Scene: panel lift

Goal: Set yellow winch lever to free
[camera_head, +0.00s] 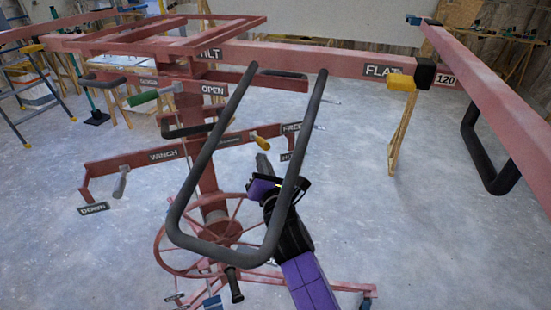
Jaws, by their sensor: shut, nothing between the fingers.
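The yellow winch lever (260,142) is a short yellow handle at the right part of the red WINCH crossbar (212,147). It slants down to the right. A FREE label (291,127) is above and right of it, and a partly hidden label (287,156) is below right. My gripper (263,160) is shut and empty, its tip just below the lever in the picture. Whether they touch cannot be told.
A dark tubular loop (178,215) frames my arm. A red handwheel (165,262) stands below. A green-handled lever (142,98) is by OPEN, a grey handle (120,184) by DOWN, a yellow block (402,82) by FLAT. Floor (430,240) at right is clear.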

